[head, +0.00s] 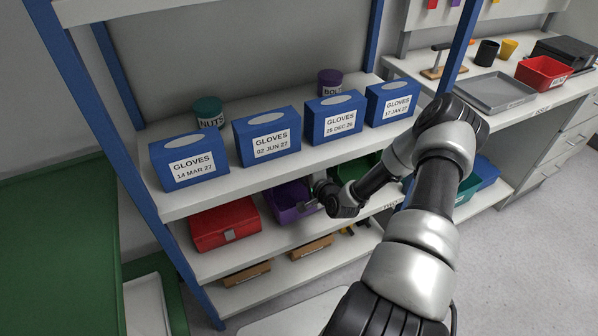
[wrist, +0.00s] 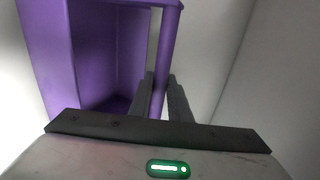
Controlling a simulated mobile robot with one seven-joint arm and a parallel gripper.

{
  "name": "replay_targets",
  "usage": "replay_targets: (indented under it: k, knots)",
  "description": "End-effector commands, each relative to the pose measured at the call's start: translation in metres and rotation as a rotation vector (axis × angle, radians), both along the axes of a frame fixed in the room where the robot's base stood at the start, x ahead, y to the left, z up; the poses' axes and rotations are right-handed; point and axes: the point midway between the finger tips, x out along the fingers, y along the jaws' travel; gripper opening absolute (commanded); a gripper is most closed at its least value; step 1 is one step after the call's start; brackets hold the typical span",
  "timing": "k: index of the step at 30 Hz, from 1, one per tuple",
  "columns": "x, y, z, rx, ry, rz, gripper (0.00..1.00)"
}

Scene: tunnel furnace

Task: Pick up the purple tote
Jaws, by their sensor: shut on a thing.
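The purple tote (head: 287,203) sits on the middle shelf, between a red tote (head: 225,224) and a green tote (head: 357,168). My gripper (head: 318,201) reaches in from the right at the tote's right front. The tote's hollow inside shows left of the wall. My arm hides part of the green tote in the head view.
Blue glove boxes (head: 267,137) line the shelf board (head: 225,188) just above. Cardboard boxes (head: 312,246) lie on the shelf below. Blue rack posts (head: 74,68) bound the sides. A workbench (head: 520,113) with a grey tray (head: 495,91) stands at the right.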

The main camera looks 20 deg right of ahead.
Motion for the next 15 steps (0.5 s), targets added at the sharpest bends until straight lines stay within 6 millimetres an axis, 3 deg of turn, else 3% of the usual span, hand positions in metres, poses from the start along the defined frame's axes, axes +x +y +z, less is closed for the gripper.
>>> replay_targets:
  k: [15]
  knots:
    - [-0.084, -0.003, 0.002, 0.002, 0.0, -0.003, 0.0]
